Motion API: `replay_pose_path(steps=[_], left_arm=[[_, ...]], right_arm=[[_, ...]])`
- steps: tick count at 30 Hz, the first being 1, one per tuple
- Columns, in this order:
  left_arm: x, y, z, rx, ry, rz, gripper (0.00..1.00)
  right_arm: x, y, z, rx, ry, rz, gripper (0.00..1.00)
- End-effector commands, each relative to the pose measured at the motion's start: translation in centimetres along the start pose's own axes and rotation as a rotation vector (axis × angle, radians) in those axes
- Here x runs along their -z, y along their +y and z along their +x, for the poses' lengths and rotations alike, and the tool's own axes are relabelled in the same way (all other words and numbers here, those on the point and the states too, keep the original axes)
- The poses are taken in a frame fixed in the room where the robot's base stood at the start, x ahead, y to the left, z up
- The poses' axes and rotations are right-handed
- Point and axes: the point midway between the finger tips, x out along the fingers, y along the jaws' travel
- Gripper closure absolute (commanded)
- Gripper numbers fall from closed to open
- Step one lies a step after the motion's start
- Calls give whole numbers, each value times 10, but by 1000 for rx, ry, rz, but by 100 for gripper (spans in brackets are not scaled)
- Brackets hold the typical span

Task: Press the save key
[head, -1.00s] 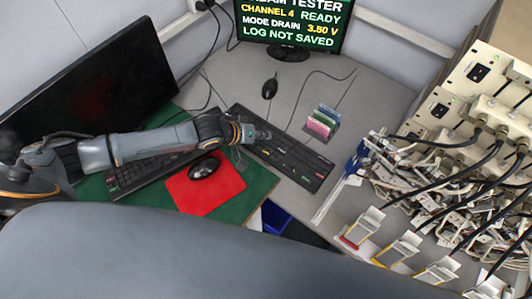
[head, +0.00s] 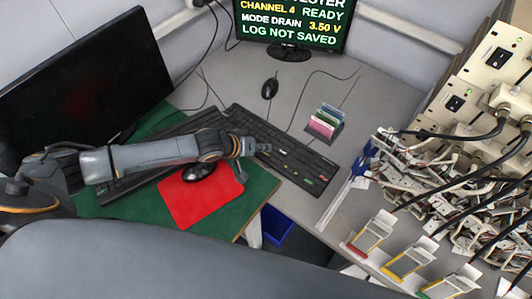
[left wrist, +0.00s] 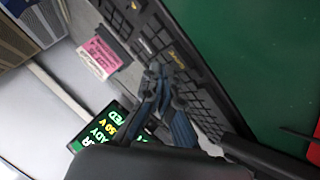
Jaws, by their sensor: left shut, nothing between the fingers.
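The tester keyboard (head: 290,164) is black and lies on the grey desk, with a few small coloured keys toward its right end. The tester monitor (head: 290,25) shows CHANNEL 4 READY, MODE DRAIN 3.50 V and LOG NOT SAVED. My right gripper is not in view.
A second keyboard (head: 120,183), a red mouse pad (head: 200,205) and a dark monitor (head: 85,100) are at the left. A mouse (head: 270,88) and a rack of coloured cards (head: 325,122) stand beyond the tester keyboard. Cables and cell holders (head: 405,262) crowd the right.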

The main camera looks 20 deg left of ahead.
Motion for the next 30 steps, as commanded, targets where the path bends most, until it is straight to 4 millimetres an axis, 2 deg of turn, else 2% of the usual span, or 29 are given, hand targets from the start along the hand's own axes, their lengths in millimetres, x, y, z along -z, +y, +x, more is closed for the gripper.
replay_pose_path(steps=[30], left_arm=[[0,0,0,0,0,0,100]], right_arm=[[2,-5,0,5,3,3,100]])
